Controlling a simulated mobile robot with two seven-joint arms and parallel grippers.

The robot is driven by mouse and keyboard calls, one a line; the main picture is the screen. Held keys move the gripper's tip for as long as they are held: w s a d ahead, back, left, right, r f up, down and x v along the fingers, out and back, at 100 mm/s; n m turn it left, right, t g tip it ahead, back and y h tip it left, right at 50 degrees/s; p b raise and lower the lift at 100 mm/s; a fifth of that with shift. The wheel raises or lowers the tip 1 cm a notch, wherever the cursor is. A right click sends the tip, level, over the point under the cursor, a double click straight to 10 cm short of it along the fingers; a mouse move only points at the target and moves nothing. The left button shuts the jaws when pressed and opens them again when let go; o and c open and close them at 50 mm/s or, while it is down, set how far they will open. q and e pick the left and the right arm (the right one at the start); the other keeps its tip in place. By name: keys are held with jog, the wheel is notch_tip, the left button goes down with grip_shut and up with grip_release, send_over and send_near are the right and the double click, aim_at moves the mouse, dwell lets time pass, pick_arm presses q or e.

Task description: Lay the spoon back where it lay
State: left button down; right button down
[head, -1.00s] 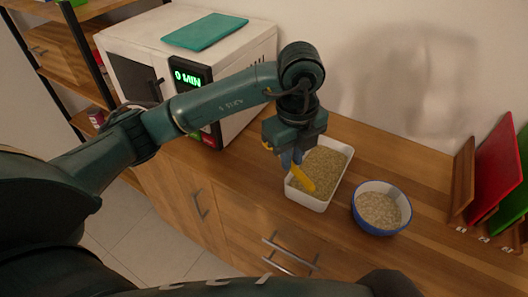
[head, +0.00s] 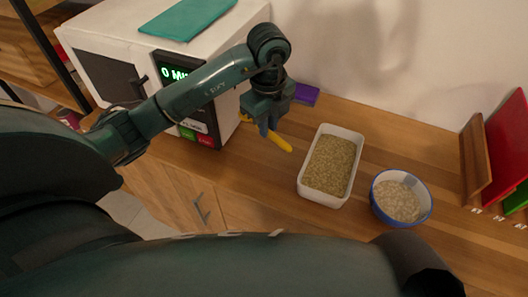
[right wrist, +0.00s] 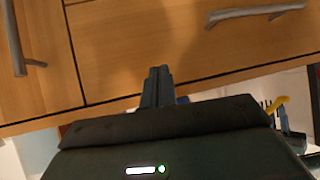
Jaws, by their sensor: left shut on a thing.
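The yellow spoon (head: 281,143) is held in my left gripper (head: 265,130), which is shut on it. In the head view, they are over the wooden counter between the microwave and the white container; whether the spoon touches the counter I cannot tell. A bit of yellow, likely the spoon (right wrist: 279,103), also shows at the right of the right wrist view. My right gripper (right wrist: 158,72) has its fingers together, empty, in front of the drawer fronts. The white container (head: 357,167) of greenish grain and the blue bowl (head: 376,208) of pale flakes stand to the right.
The white microwave (head: 232,85) with a teal board on top stands left of the left gripper. A purple object (head: 305,94) lies behind it. Red and green boards (head: 500,150) stand at the right by the wall. Drawer handles (right wrist: 255,14) stick out from the front.

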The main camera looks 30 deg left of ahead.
pick_arm(q)
jog(key=shift+a+f, duration=0.1)
jog(key=shift+f, duration=0.2)
send_over(267, 161)
notch_tip(267, 161, down, 5)
jog(key=shift+f, duration=0.15)
notch_tip(267, 161, down, 4)
jog(key=shift+f+p, duration=0.1)
jog(key=shift+p, duration=0.3)
pick_arm(e)
jog(key=shift+d, duration=0.2)
jog(key=shift+s, duration=0.15)
pick_arm(q)
jog(key=shift+f, duration=0.2)
jog(key=c, duration=1.4)
grip_release()
pick_arm(e)
jog(key=shift+a, duration=0.1)
pick_arm(q)
jog(key=shift+r, duration=0.1)
